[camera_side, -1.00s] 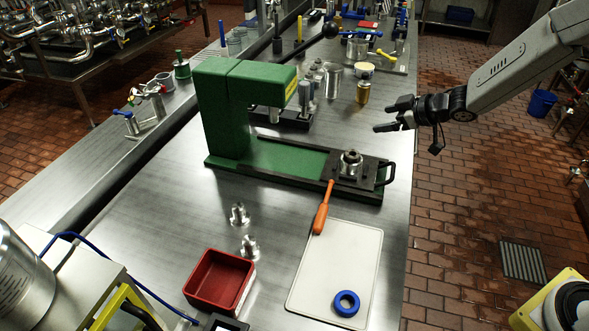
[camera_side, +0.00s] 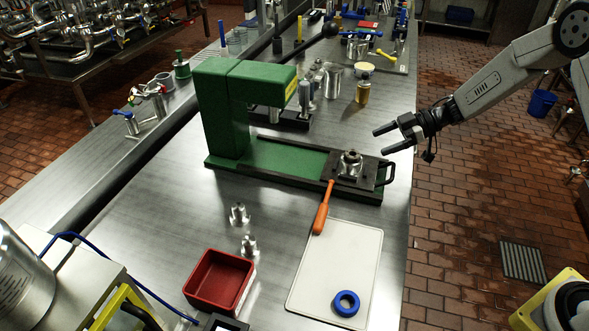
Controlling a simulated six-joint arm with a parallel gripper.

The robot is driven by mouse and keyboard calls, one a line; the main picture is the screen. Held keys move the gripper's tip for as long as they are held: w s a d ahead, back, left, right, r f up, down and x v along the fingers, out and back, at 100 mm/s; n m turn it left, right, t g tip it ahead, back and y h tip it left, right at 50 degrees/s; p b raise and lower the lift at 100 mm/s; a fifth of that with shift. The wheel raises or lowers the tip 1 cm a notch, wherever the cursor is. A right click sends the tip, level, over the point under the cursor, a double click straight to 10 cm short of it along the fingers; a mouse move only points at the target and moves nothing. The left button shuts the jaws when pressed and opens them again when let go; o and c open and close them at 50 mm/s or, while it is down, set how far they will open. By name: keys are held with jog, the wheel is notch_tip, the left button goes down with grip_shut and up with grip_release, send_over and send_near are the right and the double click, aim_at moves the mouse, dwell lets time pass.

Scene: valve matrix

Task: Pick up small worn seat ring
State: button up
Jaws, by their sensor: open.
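A metal valve body (camera_side: 349,164) sits upright in the black fixture plate (camera_side: 367,181) at the right end of the green press (camera_side: 228,110). Its top opening is small and dark; I cannot make out a seat ring in it. A thick blue ring (camera_side: 346,303) lies flat on the white board (camera_side: 340,255); I cannot tell whether it is a worn one. My gripper (camera_side: 380,142) is open and empty, fingers pointing left. In the picture it is up and right of the valve body, apart from it.
An orange-handled tool (camera_side: 322,210) lies with its handle end on the white board and its tip by the fixture. A red tray (camera_side: 219,281) and two small metal parts (camera_side: 239,214) are to the left.

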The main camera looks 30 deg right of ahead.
aim_at(349, 155)
jog(key=shift+x, duration=3.85)
jog(key=shift+s+a+r, duration=0.1)
jog(key=shift+r, duration=0.05)
grip_shut()
